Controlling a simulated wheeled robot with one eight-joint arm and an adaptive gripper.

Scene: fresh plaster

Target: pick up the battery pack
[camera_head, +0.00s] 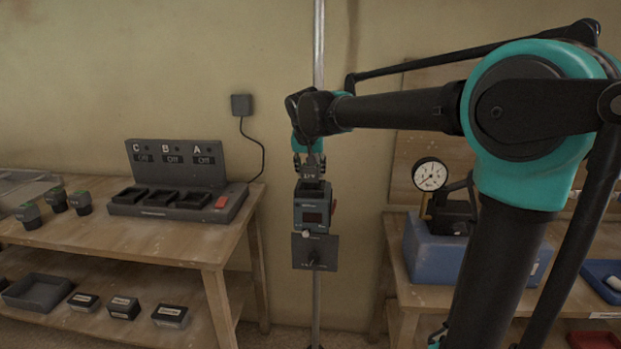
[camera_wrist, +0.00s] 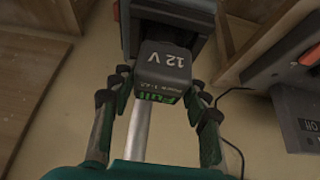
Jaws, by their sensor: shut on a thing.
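The box also shows behind the pack in the wrist view (camera_wrist: 172,18). I cannot tell whether the pack is still seated in the box.
A left bench (camera_head: 130,243) holds a charger (camera_head: 180,180) with bays marked C, B and A, all reading "Off". Three green-topped packs (camera_head: 56,199) stand left of it. On the right, a blue case (camera_head: 430,255) sits near a pressure gauge (camera_head: 429,174). A plate (camera_head: 315,251) is on the pole.

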